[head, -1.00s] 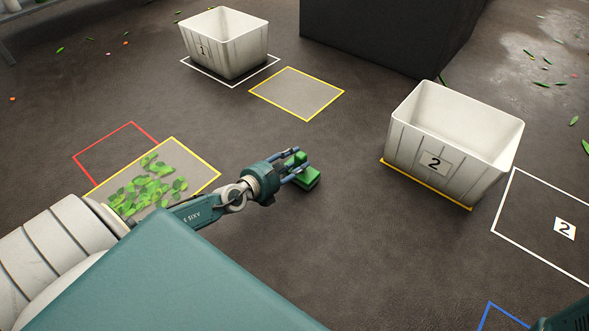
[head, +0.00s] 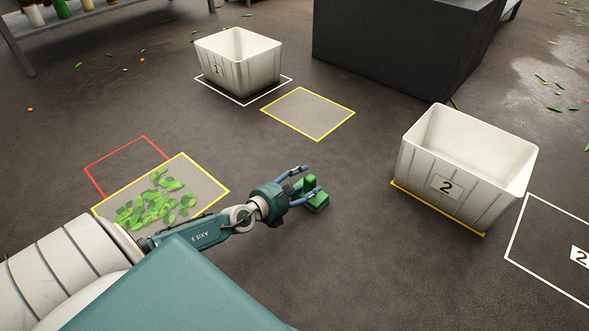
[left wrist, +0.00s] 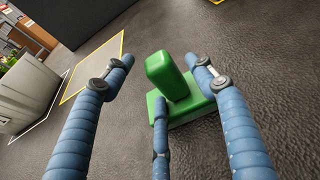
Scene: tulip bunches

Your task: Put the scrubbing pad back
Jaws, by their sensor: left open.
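The scrubbing pad (head: 318,206) is a green block with an upright green grip on top. It rests on the dark floor near the middle of the head view. My left gripper (head: 311,181) is open at the pad, its blue fingers spread on either side of the upright grip. In the left wrist view the pad (left wrist: 187,108) shows between and beyond the fingers of the left gripper (left wrist: 160,65), with gaps beside the upright grip. A third finger stands in front of the pad's base; whether it touches cannot be told. My right gripper is not in view.
Green leaves (head: 150,205) lie on a yellow-edged grey patch (head: 207,184) beside a red outline (head: 115,152). Bin 1 (head: 238,60) stands at the back, bin 2 (head: 465,170) at right. An empty yellow-edged patch (head: 308,113) and a dark block (head: 405,50) lie beyond.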

